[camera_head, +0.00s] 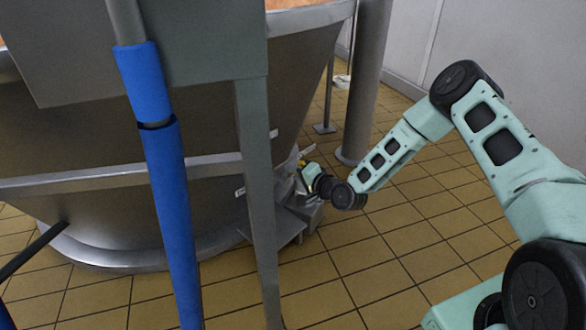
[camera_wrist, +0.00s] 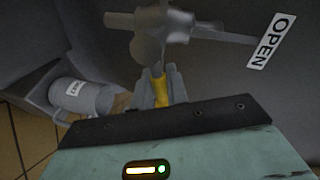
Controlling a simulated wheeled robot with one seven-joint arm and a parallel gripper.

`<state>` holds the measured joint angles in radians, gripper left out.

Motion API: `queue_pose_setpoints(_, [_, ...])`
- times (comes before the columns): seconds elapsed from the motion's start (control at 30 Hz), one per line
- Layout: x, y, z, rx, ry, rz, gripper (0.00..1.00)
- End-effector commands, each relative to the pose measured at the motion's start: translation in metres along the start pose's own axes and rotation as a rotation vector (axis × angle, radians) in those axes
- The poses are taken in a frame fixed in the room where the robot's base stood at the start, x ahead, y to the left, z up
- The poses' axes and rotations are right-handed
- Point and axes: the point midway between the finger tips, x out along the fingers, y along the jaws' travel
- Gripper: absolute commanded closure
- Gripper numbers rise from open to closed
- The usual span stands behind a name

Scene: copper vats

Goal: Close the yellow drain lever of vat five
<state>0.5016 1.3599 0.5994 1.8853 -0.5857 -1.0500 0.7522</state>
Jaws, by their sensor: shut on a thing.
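The yellow drain lever (camera_wrist: 161,97) is between the two grey fingers of my gripper (camera_wrist: 161,80) in the wrist view. My gripper is shut on it. The lever joins a grey metal valve body (camera_wrist: 152,40) just beyond the fingertips. In the head view, my gripper (camera_head: 303,177) is low beside the large metal vat (camera_head: 90,150), and only a bit of yellow shows there. I cannot see a vat number.
A blue-wrapped pipe (camera_head: 165,185) and a grey-green post (camera_head: 255,180) stand in front of the vat. A metal column (camera_head: 365,80) stands behind. Tiled floor (camera_head: 400,240) is clear at right.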

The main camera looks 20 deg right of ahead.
Motion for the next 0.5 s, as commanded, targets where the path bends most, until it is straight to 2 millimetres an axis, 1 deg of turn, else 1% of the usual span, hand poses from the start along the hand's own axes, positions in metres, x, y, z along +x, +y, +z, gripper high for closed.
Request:
queue_pose_setpoints(0.03, [-0.0009, 0.0038, -0.0005, 0.04, -0.006, 0.004, 1.0])
queue_pose_setpoints(0.2, [0.0002, 0.009, 0.0006, 0.155, -0.03, 0.005, 1.0])
queue_pose_setpoints(0.5, [0.0013, 0.0135, 0.0026, 0.276, -0.056, 0.004, 1.0])
